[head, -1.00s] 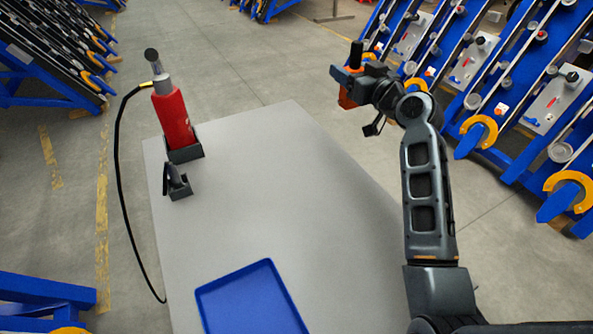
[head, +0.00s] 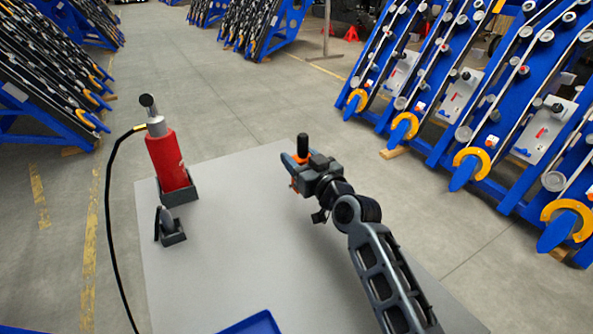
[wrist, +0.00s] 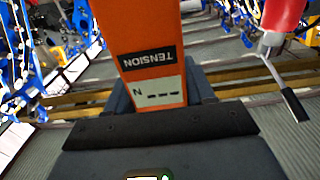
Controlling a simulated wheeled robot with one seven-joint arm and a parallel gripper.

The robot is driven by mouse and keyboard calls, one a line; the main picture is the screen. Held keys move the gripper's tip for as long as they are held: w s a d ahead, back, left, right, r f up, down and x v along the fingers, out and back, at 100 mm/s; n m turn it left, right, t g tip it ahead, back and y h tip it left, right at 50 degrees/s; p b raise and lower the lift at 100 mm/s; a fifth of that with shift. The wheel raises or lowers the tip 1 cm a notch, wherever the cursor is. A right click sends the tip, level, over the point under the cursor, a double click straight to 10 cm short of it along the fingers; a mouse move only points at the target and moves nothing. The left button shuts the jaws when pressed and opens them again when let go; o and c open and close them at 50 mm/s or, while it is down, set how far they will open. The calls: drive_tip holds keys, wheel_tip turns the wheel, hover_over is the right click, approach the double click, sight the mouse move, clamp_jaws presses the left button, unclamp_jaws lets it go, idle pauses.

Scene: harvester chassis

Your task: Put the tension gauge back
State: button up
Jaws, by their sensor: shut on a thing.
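The tension gauge is an orange body labelled TENSION in the wrist view (wrist: 152,55), with a small readout panel showing dashes. My gripper (head: 300,172) is shut on it and holds it above the far right part of the grey table (head: 240,230). In the head view, only a little of the gauge's orange (head: 294,184) shows beside the fingers, with a dark knob on top. The gripper hides the rest.
A red cylinder (head: 168,160) with a black hose stands in a dark holder at the table's far left. A small dark holder (head: 171,232) with an upright grey piece sits nearer. A blue tray (head: 252,324) lies at the near edge. Blue racks (head: 500,110) stand beyond on the right.

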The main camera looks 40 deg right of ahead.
drive_tip(key=shift+a+f, duration=0.4)
drive_tip(key=shift+a, duration=0.05)
drive_tip(key=shift+w+f+b, duration=0.1)
drive_tip(key=shift+f+b, duration=0.55)
drive_tip(key=shift+f, duration=1.2)
drive_tip(key=shift+f+b, duration=0.7)
drive_tip(key=shift+b, duration=0.05)
drive_tip(key=o, duration=1.4)
drive_tip(key=shift+f, duration=0.25)
drive_tip(key=shift+r, duration=0.15)
drive_tip(key=shift+r+p, duration=0.6)
drive_tip(key=shift+p, duration=0.35)
drive_tip(key=s, duration=0.4)
drive_tip(key=s+a, duration=0.1)
drive_tip(key=s, duration=0.3)
drive_tip(key=s+a+p, duration=0.1)
drive_tip(key=s, duration=0.3)
drive_tip(key=shift+a+r, duration=0.15)
drive_tip(key=shift+a, duration=0.05)
drive_tip(key=shift+w+r, duration=0.1)
drive_tip(key=shift+r, duration=0.05)
